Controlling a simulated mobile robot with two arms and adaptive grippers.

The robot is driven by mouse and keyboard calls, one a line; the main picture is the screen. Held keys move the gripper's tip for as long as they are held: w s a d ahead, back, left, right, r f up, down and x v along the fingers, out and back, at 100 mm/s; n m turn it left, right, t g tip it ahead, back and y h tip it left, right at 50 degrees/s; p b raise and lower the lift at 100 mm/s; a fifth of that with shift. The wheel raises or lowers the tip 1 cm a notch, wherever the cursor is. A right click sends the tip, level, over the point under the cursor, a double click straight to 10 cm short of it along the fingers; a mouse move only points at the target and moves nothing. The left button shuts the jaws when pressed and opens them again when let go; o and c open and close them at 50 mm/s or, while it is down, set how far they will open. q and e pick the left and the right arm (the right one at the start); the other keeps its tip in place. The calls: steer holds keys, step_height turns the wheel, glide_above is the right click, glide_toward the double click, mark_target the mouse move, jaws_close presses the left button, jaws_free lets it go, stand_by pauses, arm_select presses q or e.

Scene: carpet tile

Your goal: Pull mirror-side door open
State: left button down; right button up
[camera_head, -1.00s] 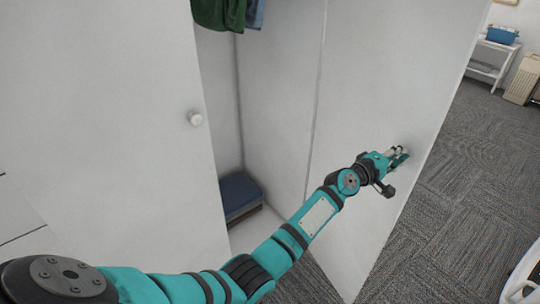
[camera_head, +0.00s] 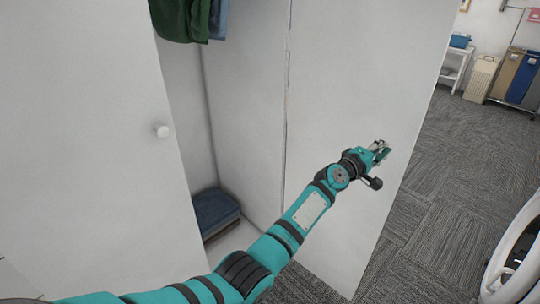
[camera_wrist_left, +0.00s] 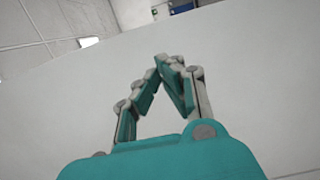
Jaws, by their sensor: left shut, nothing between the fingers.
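The white wardrobe has a left door (camera_head: 95,140) with a round white knob (camera_head: 161,131). Its right door (camera_head: 345,90) stands swung open toward the right of the head view, and its inner face shows. My left gripper (camera_head: 381,148) is shut and empty at the inner face of this right door, near its free edge. In the left wrist view the shut fingertips (camera_wrist_left: 168,60) are in front of the white door panel (camera_wrist_left: 255,75). I cannot tell whether they touch it. No mirror shows. My right gripper is out of view.
Green and blue clothes (camera_head: 185,18) hang inside the wardrobe, and folded blue fabric (camera_head: 213,210) lies at its bottom. Grey carpet is open to the right. A side table with a blue bin (camera_head: 460,41), a beige hamper (camera_head: 482,77) and a white curved object (camera_head: 515,260) are at the right.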

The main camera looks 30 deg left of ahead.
arm_select(q)
steer(key=v, duration=1.2)
steer(key=s+a+f+m+g+y, duration=0.1)
steer(key=s+f+g+y, duration=0.15)
steer(key=f, duration=0.95)
steer(key=s+a+f+m+g+y, duration=0.1)
steer(key=s+a+f+m, duration=0.15)
steer(key=f, duration=1.05)
steer(key=s+a+f+m+g+y, duration=0.1)
steer(key=s+f+m+g, duration=0.1)
steer(key=s+f, duration=0.65)
steer(key=s+a+f+m+g+y, duration=0.1)
steer(key=s+a+f+g, duration=0.15)
steer(key=s+f, duration=0.65)
steer(key=s+a+f+m+g, duration=0.2)
steer(key=s+f, duration=0.5)
steer(key=s, duration=0.6)
steer(key=s+a+f+m+g+y, duration=0.1)
steer(key=s+a+f+m, duration=0.3)
steer(key=s, duration=0.9)
steer(key=s+a+f+m+g+y, duration=0.1)
steer(key=s+a+f+m+g, duration=0.2)
steer(key=s+f, duration=0.7)
steer(key=s+g, duration=0.1)
steer(key=s, duration=0.2)
steer(key=shift+f, duration=0.4)
